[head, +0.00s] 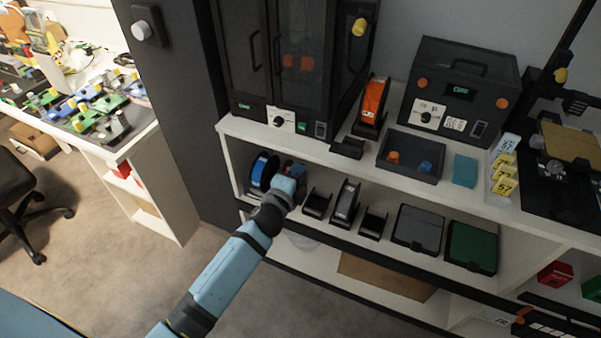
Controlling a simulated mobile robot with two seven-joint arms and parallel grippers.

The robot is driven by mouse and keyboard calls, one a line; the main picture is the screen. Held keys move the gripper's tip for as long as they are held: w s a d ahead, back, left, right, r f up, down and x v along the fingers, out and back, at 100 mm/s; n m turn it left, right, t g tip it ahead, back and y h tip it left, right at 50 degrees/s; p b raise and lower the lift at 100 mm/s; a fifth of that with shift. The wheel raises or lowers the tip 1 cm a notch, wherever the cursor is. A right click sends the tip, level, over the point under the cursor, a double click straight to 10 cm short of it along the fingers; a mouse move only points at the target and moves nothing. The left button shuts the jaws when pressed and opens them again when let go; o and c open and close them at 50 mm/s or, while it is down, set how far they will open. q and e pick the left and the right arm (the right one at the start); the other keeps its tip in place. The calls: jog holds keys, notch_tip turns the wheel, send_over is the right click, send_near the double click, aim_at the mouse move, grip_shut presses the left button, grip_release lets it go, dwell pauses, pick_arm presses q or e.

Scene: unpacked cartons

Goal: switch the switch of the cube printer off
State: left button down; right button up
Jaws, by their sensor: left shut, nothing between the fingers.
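Two black printers with small green-lit screens stand on the white shelf unit's top. The tall printer (298,70) is at the centre-left. The lower, box-shaped printer (462,75) is to its right. I cannot tell from the labels which is the cube printer. The tall one has a white dial panel (281,119) and a small dark switch (320,130) on its lower front. The box one has a similar switch (479,129). Switch positions are too small to read. My left gripper (292,170) is shut and empty, below the tall printer's front, before the lower shelf. My right gripper is out of view.
A blue spool (263,172) sits on the lower shelf beside my gripper. An orange spool (371,103) and a dark tray (411,157) stand on the top. Black holders and bins (418,229) fill the lower shelf. Open floor lies to the left.

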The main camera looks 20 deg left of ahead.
pick_arm(q)
jog(key=shift+s+a, duration=0.1)
jog(key=shift+s, duration=0.2)
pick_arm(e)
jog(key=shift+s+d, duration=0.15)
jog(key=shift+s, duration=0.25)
pick_arm(q)
jog(key=shift+f, duration=0.1)
jog(key=s+d+f+n+g+h+p, duration=0.1)
jog(key=s+n+p, duration=0.4)
jog(key=s, duration=0.9)
jog(key=s+d+f+n+g+h+p, duration=0.1)
jog(key=s+f+n+g+p, duration=0.2)
jog(key=s+n, duration=0.7)
jog(key=s+g+p, duration=0.1)
jog(key=s+g, duration=0.1)
jog(key=s, duration=0.1)
jog(key=shift+s+d+f+n+g+p, duration=0.2)
jog(key=shift+s+d+n+g+p, duration=0.1)
jog(key=shift+s+g+p, duration=0.1)
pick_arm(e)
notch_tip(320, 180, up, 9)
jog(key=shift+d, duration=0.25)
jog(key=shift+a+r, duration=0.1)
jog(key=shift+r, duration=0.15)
